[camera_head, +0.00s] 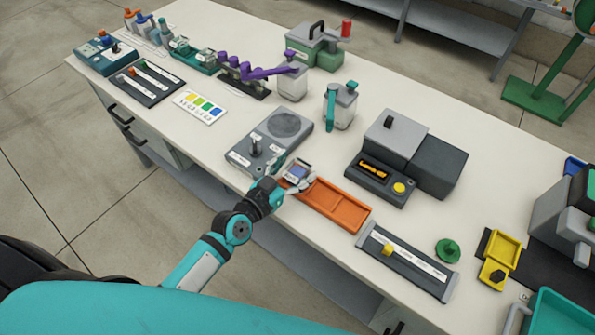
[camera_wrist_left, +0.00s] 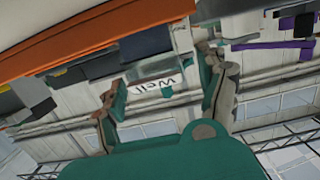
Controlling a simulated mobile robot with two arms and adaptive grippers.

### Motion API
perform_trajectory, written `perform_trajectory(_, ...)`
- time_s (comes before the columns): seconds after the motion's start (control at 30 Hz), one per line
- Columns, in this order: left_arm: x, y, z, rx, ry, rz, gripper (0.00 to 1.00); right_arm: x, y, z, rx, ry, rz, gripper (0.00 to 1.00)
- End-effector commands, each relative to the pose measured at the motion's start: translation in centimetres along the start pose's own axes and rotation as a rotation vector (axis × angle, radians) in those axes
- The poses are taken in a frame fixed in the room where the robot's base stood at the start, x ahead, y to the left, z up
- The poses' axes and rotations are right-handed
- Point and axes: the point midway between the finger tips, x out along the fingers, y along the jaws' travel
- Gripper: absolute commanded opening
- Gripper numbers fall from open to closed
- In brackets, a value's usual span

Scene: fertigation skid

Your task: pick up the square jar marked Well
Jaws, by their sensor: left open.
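The square jar marked Well (camera_head: 297,171) stands at the left end of the orange tray, with a bluish top and a pale label. In the left wrist view its white label (camera_wrist_left: 160,87) reads "Well" and lies between the two fingers; the jar's outline there is hard to make out. My left gripper (camera_head: 287,178) is open, with one finger on each side of the jar. I cannot tell whether the fingers touch it. My right gripper is not in view.
The orange tray (camera_head: 331,206) extends right of the jar. A grey stirrer-like plate (camera_head: 285,124) with a post is close behind left. A grey device (camera_head: 395,140) with a yellow knob stands right. A grey labelled rail (camera_head: 425,272) lies near the front edge.

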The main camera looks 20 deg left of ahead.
Motion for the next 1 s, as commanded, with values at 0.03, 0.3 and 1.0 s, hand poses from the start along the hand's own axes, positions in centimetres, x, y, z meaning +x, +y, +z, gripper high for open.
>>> perform_trajectory(0.03,0.63,0.05,-0.01,-0.002,0.000,0.000,0.75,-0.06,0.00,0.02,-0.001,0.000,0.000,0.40)
perform_trajectory(0.3,1.24,0.07,0.13,-0.001,-0.001,0.001,0.75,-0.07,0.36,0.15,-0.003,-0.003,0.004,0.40)
perform_trajectory(1.0,1.19,0.03,0.08,-0.001,0.000,0.000,0.12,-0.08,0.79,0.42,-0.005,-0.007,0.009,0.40)
